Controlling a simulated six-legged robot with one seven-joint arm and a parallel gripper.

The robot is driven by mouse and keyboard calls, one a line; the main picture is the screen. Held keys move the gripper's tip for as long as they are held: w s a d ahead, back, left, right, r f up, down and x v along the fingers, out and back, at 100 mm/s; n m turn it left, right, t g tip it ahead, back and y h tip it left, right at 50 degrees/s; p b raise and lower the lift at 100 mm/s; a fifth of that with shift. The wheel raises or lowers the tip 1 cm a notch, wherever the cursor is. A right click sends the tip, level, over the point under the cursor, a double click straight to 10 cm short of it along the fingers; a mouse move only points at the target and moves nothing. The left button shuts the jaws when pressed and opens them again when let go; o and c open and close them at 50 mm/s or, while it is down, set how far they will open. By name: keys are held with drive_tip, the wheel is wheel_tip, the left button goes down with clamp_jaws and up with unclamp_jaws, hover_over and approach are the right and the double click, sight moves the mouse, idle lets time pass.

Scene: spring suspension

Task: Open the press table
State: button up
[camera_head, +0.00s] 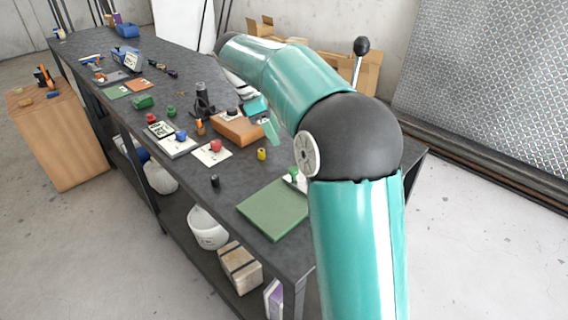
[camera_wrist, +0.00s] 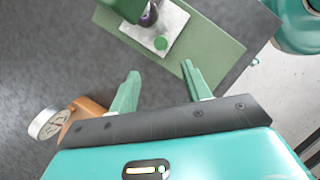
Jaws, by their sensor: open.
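A green base plate (camera_head: 268,210) lies on the near end of the dark workbench, partly hidden by my arm. It also shows in the wrist view (camera_wrist: 215,50), bearing a pale grey plate (camera_wrist: 172,28) with a green round knob (camera_wrist: 161,43), a dark post and a green block (camera_wrist: 126,8) at the top edge. I cannot tell for sure which part is the press table. A lever with a black ball (camera_head: 361,46) rises behind my arm; its foot is hidden. My gripper (camera_wrist: 160,82) is open and empty, its green fingers apart from the plate. It also shows in the head view (camera_head: 264,118).
An orange-brown block (camera_head: 237,128) stands close to my gripper. A yellow piece (camera_head: 261,154), a black cylinder (camera_head: 214,181) and a red-knobbed plate (camera_head: 212,153) stand nearby. More small parts lie farther along the bench (camera_head: 185,60). Bare bench shows left of the green plate.

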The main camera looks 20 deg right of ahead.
drive_tip(key=x, duration=1.2)
drive_tip(key=shift+s, duration=0.1)
clamp_jaws()
